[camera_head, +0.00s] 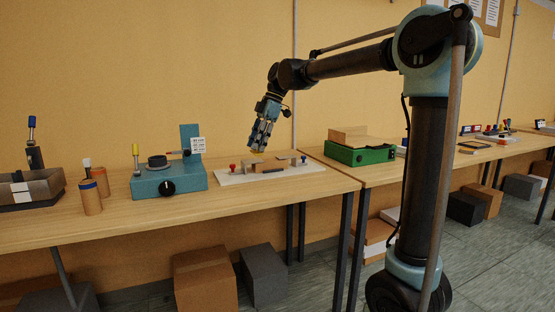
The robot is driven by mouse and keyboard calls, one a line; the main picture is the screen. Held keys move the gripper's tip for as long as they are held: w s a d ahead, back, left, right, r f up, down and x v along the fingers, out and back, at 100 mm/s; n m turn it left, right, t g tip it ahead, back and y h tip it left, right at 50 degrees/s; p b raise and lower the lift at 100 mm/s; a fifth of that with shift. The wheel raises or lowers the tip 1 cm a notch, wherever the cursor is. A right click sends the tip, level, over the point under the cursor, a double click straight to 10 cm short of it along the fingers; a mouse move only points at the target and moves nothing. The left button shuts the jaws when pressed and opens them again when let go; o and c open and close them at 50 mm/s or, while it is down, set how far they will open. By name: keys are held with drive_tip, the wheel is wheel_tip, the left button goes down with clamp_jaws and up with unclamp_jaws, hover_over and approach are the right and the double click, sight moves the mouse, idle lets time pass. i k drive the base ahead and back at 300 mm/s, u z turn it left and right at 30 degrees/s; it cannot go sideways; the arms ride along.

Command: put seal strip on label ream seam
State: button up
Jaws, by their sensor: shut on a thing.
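My gripper (257,148) points down over a white board (240,178) on the near wooden table. It is shut on a small yellowish piece at its fingertips, which I take to be the seal strip (256,153). Just below it on the board lies a low brown block, which looks like the label ream (270,165). The strip is very close to the block's top; I cannot tell whether they touch. The ream's seam is too small to make out.
Red knobs (233,167) and small grey blocks (284,163) flank the ream. A blue machine (168,181) stands left of the board, with brown cylinders (90,195) and an open box (32,189) farther left. A green case (360,153) sits on the table to the right.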

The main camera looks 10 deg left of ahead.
sight(269, 161)
drive_tip(key=u, duration=0.05)
drive_tip(key=i, duration=0.85)
